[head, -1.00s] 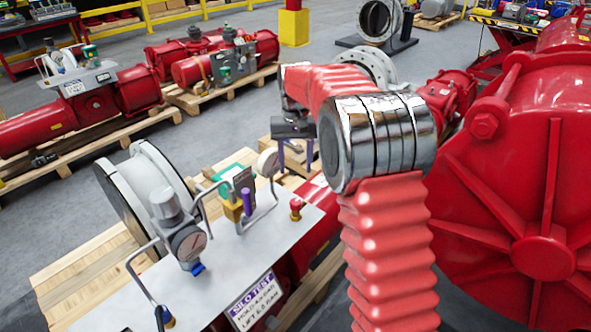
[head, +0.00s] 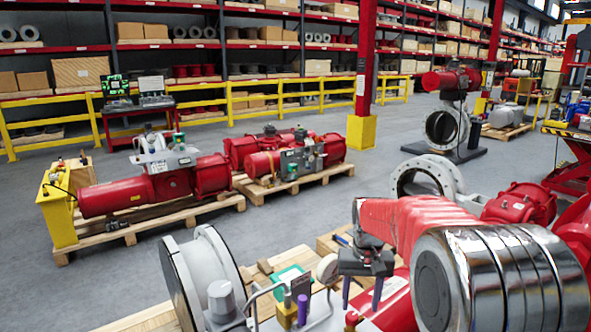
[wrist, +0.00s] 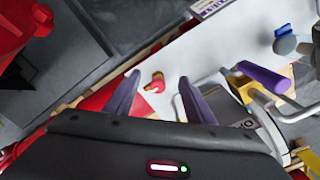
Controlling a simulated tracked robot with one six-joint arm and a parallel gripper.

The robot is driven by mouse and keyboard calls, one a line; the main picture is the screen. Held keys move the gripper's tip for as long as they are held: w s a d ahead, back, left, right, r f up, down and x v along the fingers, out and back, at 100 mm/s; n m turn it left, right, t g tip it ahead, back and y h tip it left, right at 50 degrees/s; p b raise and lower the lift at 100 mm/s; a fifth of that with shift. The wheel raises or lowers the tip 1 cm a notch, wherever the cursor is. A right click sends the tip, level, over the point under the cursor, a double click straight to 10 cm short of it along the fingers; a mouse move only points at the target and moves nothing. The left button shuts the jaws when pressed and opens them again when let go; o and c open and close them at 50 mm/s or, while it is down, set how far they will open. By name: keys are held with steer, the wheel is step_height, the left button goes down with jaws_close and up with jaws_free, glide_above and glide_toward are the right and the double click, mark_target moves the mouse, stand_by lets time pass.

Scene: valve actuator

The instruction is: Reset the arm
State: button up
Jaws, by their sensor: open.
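My arm, in red ribbed sleeves with a chrome joint (head: 490,280), fills the lower right of the head view. My gripper (head: 361,306) is open and empty there, its two purple fingers pointing down over the valve panel. In the wrist view, my gripper (wrist: 160,77) shows its fingers spread apart. A small red knob with a yellow base (wrist: 155,84) appears between them, beyond the tips. The light panel (wrist: 215,55) carries a purple-handled valve (wrist: 265,78), with yellow below the handle, and a blue knob (wrist: 284,31). The gap between fingertips and panel is hard to judge.
A large pale flanged ring (head: 215,268) stands left of the panel. Red actuators (head: 140,192) lie on pallets behind. A yellow railing (head: 260,103) and shelves run along the back. Open grey floor (head: 330,215) lies between.

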steer(key=s+r+t, duration=0.2)
steer(key=s+r, duration=0.3)
steer(key=s, duration=0.9)
steer(key=s+r+n+t, duration=0.1)
steer(key=s+r+t, duration=0.2)
steer(key=s, duration=1.2)
step_height(320, 180, up, 3)
steer(key=shift+a+f+t, duration=0.2)
steer(key=shift+a+t, duration=0.1)
steer(key=shift+a, duration=0.15)
stand_by(0.6)
